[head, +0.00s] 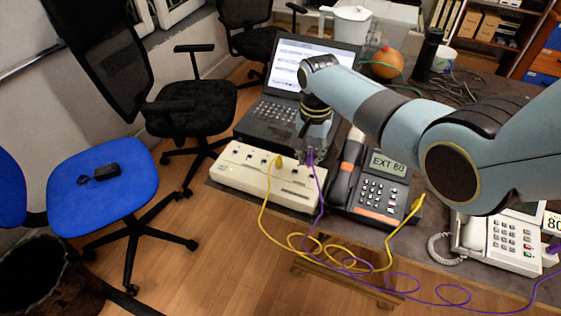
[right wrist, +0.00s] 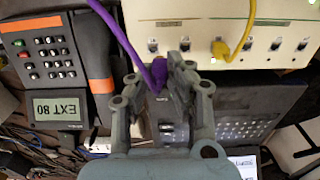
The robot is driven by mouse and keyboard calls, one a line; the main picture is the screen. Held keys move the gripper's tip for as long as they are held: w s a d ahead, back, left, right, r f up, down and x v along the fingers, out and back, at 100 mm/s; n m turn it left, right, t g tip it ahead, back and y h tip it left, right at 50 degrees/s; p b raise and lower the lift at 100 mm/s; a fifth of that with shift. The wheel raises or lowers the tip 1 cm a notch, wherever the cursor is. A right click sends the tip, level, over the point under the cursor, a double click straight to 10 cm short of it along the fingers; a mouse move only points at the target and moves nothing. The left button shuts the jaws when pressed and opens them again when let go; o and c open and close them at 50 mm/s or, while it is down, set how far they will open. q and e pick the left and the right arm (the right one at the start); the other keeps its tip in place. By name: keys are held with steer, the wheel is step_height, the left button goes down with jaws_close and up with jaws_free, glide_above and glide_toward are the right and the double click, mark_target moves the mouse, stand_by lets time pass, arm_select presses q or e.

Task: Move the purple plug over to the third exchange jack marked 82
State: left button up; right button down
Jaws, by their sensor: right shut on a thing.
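The purple plug (right wrist: 160,72) is held between the fingers of my right gripper (right wrist: 168,84), which is shut on it. In the head view the right gripper (head: 312,152) is over the right part of the cream exchange box (head: 250,181), with the purple cord (head: 320,184) hanging down from it. In the right wrist view the plug is by the edge of the exchange box (right wrist: 180,12), near its row of jacks. I cannot tell whether it touches a jack. A yellow plug (right wrist: 221,50) sits in another jack. The jack markings are too small to read. My left gripper is not in view.
A dark phone reading EXT 80 (head: 374,187) stands right of the box, a laptop (head: 272,108) behind it. A white phone (head: 505,243) stands at the right. Yellow (head: 294,238) and purple cords loop past the table's front edge. A blue chair (head: 103,178) is at left.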

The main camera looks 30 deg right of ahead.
steer(key=w+a+b, duration=0.5)
steer(key=shift+a+b, duration=0.15)
steer(key=shift+b, duration=0.25)
steer(key=w+a+r+b, duration=0.2)
steer(key=w+a+b, duration=0.1)
steer(key=w+b, duration=0.15)
steer(key=b, duration=0.5)
glide_above(264, 163)
steer(key=f, duration=0.4)
steer(key=shift+s+a+f, duration=0.1)
steer(key=shift+s+f, duration=0.15)
steer(key=shift+f, duration=0.15)
steer(key=c, duration=2)
jaws_free()
jaws_close()
steer(key=shift+p, duration=0.45)
steer(key=shift+f, duration=0.8)
